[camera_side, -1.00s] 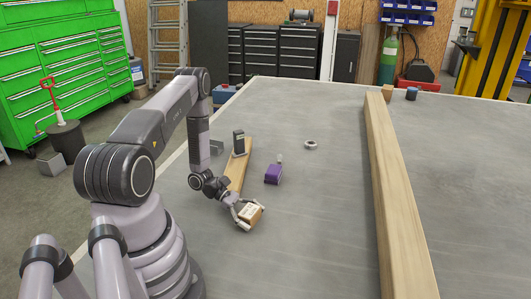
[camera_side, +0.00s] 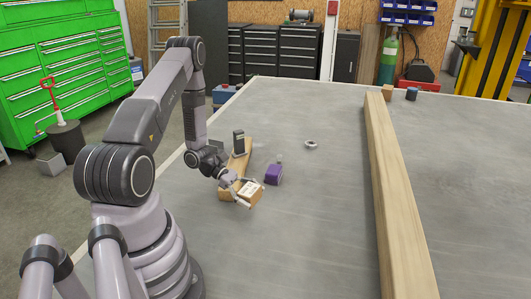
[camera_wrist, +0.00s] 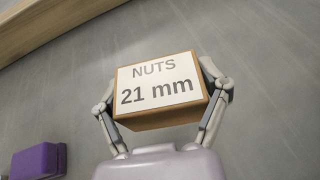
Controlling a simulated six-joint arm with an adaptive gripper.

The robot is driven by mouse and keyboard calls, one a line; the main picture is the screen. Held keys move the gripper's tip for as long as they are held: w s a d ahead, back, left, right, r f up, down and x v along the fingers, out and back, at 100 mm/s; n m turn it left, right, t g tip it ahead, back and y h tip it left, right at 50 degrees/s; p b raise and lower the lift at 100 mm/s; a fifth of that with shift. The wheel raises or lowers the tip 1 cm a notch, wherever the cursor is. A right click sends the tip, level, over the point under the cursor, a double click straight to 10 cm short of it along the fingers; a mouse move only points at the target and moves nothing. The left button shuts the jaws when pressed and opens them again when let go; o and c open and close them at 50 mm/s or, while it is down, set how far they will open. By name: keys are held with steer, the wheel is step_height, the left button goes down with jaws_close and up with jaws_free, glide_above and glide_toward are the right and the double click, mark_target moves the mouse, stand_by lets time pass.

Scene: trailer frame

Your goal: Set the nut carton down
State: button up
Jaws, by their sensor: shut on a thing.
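The nut carton (camera_side: 248,192) is a small brown box with a white label. In the wrist view the carton (camera_wrist: 158,90) reads "NUTS 21 mm". My gripper (camera_side: 246,194) is shut on it, with one finger on each side in the wrist view (camera_wrist: 162,100). In the side view the carton is tilted and stands out in front of the short plank's near end. Whether its underside touches the table cannot be told.
A short plank (camera_side: 236,177) lies behind the carton, with a dark grey upright object (camera_side: 239,143) on it. A purple box (camera_side: 274,175) is close to the carton's right. A metal ring (camera_side: 311,144) lies farther back. A long beam (camera_side: 392,190) crosses the right side. The front middle table is clear.

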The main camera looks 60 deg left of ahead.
steer(key=w+d+r, duration=0.2)
steer(key=w+d, duration=0.1)
steer(key=n+t+y, duration=0.1)
steer(key=n+t, duration=0.1)
glide_above(314, 238)
steer(key=a, duration=0.1)
steer(key=f, duration=0.1)
steer(key=shift+n+y, duration=0.3)
steer(key=shift+y, duration=0.1)
steer(key=f, duration=0.5)
steer(key=d+f, duration=0.1)
steer(key=f, duration=0.1)
steer(key=shift+w+f, duration=0.1)
steer(key=shift+f, duration=0.6)
steer(key=o, duration=1.2)
steer(key=shift+f, duration=0.15)
steer(key=shift+o, duration=0.2)
